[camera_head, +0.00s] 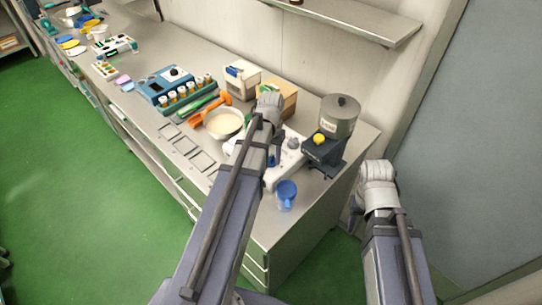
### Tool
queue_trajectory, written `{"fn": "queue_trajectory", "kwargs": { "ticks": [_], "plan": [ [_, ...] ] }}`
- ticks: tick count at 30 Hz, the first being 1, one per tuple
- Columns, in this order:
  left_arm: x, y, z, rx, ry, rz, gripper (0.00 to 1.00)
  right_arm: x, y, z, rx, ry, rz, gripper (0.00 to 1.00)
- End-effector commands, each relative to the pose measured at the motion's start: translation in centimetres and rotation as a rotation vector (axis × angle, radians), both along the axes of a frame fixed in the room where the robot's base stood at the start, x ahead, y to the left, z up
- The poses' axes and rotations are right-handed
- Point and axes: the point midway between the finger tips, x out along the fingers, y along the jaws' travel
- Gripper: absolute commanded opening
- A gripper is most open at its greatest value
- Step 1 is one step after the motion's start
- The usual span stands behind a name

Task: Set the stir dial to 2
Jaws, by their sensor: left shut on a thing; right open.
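A white appliance (292,160) with a grey round knob (292,143) stands on the counter, partly behind my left arm. I cannot make out the stir dial, its marks or its setting. My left gripper (272,159) is low over the white appliance and mostly hidden by its own arm. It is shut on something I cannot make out. My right gripper (355,214) is open, off the counter's right end and apart from everything on it; its fingers are small and dark in this view.
A grey hopper machine (341,116) with a yellow knob stands behind the appliance. A blue mug (287,194) is near the front edge. A bowl (223,123) of pale stuff, an orange tool (211,109) and a blue rack (165,85) lie left. A shelf (360,18) hangs above.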

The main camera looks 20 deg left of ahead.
Motion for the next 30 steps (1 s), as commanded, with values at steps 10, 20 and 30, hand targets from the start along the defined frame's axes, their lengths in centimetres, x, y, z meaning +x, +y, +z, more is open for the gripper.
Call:
{"fn": "queue_trajectory", "kwargs": {
  "ticks": [10, 20, 30],
  "plan": [
    [-0.02, 0.0, -0.01, 0.0, 0.0, 0.001, 0.55, 0.0, 0.0, -0.01, 0.0, 0.0, 0.0, 0.5],
    [-0.01, 0.0, 0.0, 0.0, 0.0, 0.001, 0.76, 0.0, 0.0, 0.0, 0.0, 0.0, 0.0, 0.5],
    [0.0, 0.0, 0.95, 0.0, 0.0, 0.001, 0.76, 0.0, 0.0, 0.95, 0.0, 0.0, 0.0, 0.5]
  ]
}}
